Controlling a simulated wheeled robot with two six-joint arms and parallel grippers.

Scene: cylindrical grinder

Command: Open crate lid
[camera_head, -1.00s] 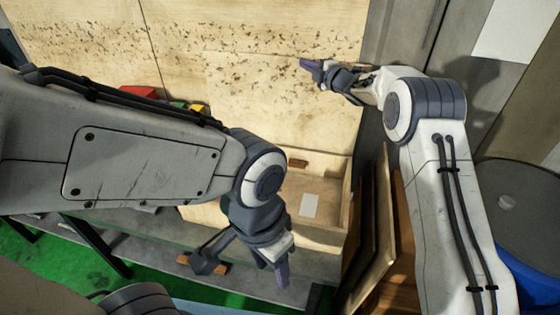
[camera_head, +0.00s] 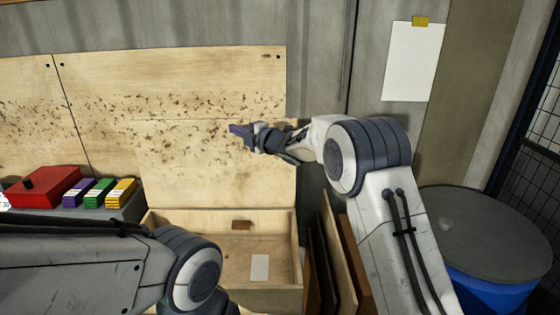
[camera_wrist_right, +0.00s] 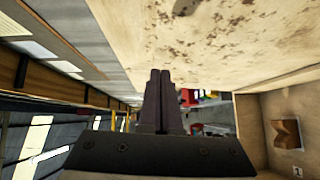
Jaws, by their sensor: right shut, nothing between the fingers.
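The wooden crate (camera_head: 297,255) stands open at the lower middle of the head view. A small brown block (camera_head: 242,225) and a white sheet (camera_head: 260,267) show inside it. Its wooden lid (camera_head: 215,175) stands raised and roughly upright at the crate's back edge, against the stained boards; the lid also shows across the top of the right wrist view (camera_wrist_right: 240,45). My right gripper (camera_head: 238,130) is shut and empty by the lid's upper right part; I cannot tell whether it touches. Its closed fingers (camera_wrist_right: 160,78) show in the wrist view. My left gripper is out of view.
Left of the crate are a red box (camera_head: 45,188) and several coloured stacks (camera_head: 98,192). Upright panels (camera_head: 335,260) lean just right of the crate. A blue barrel with a grey top (camera_head: 480,235) stands further right. My left forearm covers the crate's front left.

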